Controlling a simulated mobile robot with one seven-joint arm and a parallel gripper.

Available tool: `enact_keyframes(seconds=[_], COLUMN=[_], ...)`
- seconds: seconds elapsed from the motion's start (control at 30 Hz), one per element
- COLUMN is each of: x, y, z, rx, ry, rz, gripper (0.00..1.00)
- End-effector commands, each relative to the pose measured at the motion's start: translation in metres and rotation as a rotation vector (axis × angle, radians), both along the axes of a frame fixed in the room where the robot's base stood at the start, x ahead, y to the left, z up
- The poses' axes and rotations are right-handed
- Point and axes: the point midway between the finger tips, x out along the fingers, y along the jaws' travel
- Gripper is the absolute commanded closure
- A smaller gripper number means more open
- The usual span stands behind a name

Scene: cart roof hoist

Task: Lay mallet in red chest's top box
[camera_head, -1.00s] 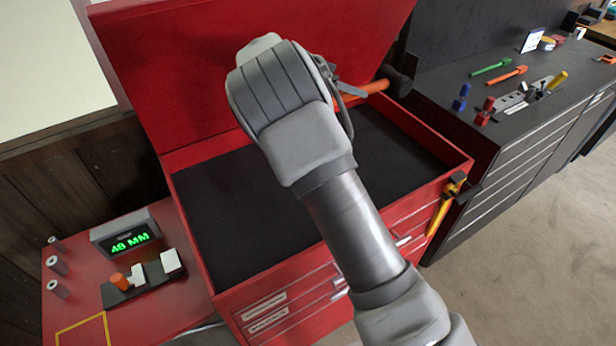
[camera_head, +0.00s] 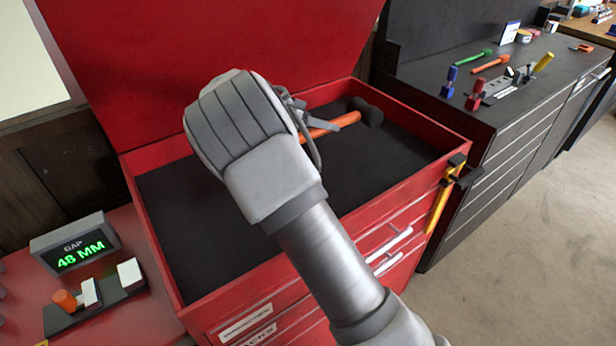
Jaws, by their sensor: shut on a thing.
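The mallet (camera_head: 322,129) has an orange handle and a black head, which points to the back right. My gripper (camera_head: 308,122) is shut on its handle; the wrist hides part of the fingers and the near end of the handle. The mallet is over the open top box of the red chest (camera_head: 152,262), near its back right part. I cannot tell whether it touches the black floor of the box (camera_head: 200,215). The red lid (camera_head: 200,60) stands open behind.
A yellow-orange tool (camera_head: 437,208) hangs on the chest's right side. A dark cabinet (camera_head: 430,80) with small tools stands at the right. The box is otherwise empty where visible.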

Motion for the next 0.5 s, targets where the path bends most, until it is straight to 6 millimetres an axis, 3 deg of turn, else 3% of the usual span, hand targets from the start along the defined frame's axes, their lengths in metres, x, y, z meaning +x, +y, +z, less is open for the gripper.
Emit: enact_keyframes(seconds=[0.3,0.5], x=[-0.063,-0.084], y=[0.024,0.031], z=[-0.039,-0.052], rx=[-0.003,-0.002], ry=[0.002,-0.002], rz=[0.002,-0.001], gripper=[1.00,1.00])
